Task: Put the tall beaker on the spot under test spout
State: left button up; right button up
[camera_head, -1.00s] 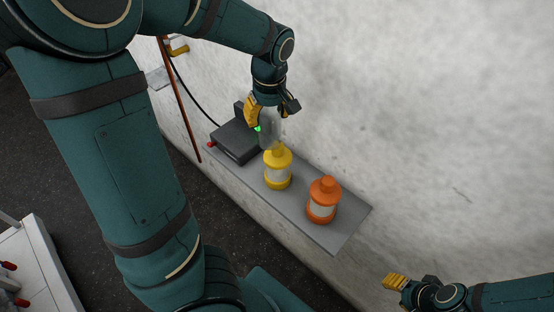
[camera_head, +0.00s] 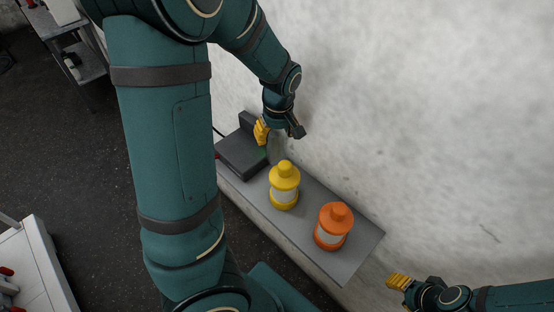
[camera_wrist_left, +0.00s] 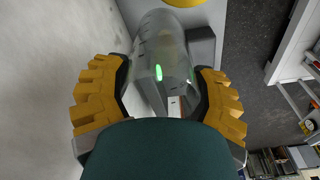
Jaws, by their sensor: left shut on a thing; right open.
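The tall beaker (camera_wrist_left: 163,55) is clear and shows in the left wrist view between the two yellow-padded fingers of my left gripper (camera_wrist_left: 160,95), which is shut on it. In the head view my left gripper (camera_head: 279,133) is at the shelf's far end, beside the dark grey device, and the beaker is hard to make out there. A green light shows through the beaker. My right gripper (camera_head: 413,287) is open and empty at the lower right. I cannot make out the test spout or the spot under it.
A grey wall shelf (camera_head: 347,262) holds a yellow bottle (camera_head: 284,187), an orange bottle (camera_head: 333,227) and the dark device (camera_head: 240,152). The pale wall runs close along the shelf. A white bench (camera_head: 32,265) stands at lower left, and a rack (camera_head: 85,65) at upper left.

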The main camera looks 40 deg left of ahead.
aim_at(276, 156)
pick_arm(q)
notch_tip(276, 156, down, 9)
jog(key=shift+f+b, duration=0.15)
jog(key=shift+b, duration=0.6)
jog(key=shift+f, duration=0.1)
jog(key=o, duration=1.2)
jog(key=shift+o, duration=0.2)
